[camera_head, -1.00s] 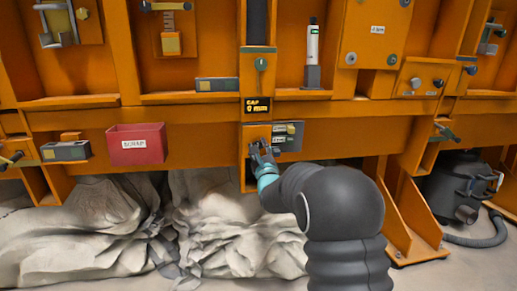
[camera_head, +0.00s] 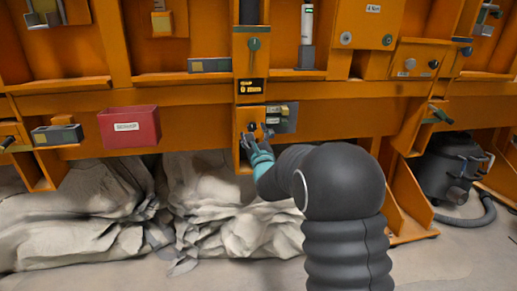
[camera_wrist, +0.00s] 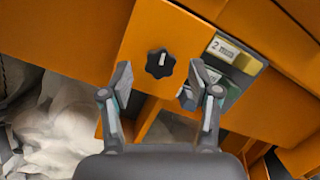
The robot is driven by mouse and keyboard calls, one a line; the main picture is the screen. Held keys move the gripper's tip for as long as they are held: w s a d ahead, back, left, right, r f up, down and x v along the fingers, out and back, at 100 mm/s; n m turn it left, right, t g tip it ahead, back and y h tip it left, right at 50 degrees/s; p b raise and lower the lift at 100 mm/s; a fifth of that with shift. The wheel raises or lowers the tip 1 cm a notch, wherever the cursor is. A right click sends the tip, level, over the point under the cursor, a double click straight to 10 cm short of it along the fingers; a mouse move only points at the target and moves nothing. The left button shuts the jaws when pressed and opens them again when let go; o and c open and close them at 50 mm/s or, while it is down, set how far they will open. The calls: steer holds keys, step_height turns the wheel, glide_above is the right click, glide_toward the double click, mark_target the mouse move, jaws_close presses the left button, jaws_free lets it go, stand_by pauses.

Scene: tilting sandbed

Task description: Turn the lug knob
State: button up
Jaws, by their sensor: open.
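A black lobed knob (camera_wrist: 160,63) with a white pointer line sits on the orange panel (camera_wrist: 150,30) in the wrist view. In the head view the knob (camera_head: 251,127) shows small, just above my gripper (camera_head: 257,139). In the wrist view my gripper (camera_wrist: 162,82) is open. Its two fingers stand to the left and right of the knob, with nothing between them. The knob's pointer line points roughly upward.
A red scrap bin (camera_head: 130,126) hangs left.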

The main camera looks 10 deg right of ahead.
steer(key=v, duration=0.9)
steer(key=shift+s, duration=0.25)
steer(key=shift+f, duration=0.1)
